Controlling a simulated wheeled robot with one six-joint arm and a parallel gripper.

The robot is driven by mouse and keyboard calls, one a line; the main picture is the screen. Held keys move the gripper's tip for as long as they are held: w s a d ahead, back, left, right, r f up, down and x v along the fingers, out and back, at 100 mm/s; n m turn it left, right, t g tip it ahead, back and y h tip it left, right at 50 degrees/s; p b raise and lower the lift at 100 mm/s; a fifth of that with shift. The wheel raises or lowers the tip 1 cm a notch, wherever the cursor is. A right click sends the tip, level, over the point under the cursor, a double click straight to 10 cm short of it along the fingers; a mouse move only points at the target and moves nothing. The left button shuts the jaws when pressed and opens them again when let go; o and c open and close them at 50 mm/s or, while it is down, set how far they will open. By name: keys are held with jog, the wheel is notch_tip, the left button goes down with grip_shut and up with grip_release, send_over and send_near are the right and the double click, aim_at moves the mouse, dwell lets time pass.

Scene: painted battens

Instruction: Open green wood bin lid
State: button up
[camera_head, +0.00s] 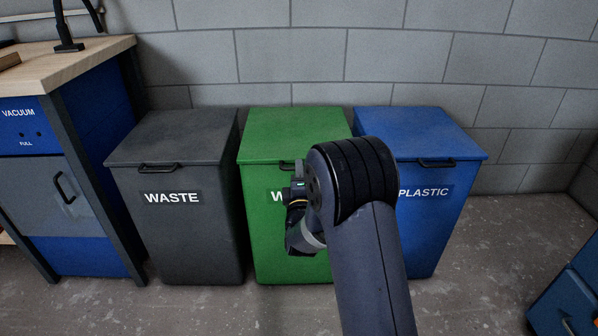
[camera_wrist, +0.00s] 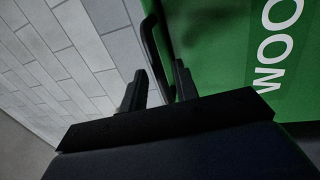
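The green wood bin (camera_head: 262,240) stands between two other bins, its green lid (camera_head: 290,130) lying shut. A dark handle (camera_head: 287,163) sits at the lid's front edge, partly hidden by my arm. In the wrist view the green bin front (camera_wrist: 220,50) with white letters fills the right side, and the dark handle (camera_wrist: 150,45) runs down toward the space between my fingers. My gripper (camera_wrist: 160,68) is open, one finger to each side of the handle's lower part. I cannot tell whether either finger touches it. In the head view my arm hides the fingers.
A grey waste bin (camera_head: 190,230) stands close on the left and a blue plastic bin (camera_head: 432,220) close on the right. A grey block wall (camera_head: 400,55) is right behind. A workbench (camera_head: 70,60) stands at far left. Floor at front right is mostly clear.

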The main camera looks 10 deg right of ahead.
jog(key=shift+x, duration=0.95)
jog(key=shift+c, duration=0.6)
grip_shut()
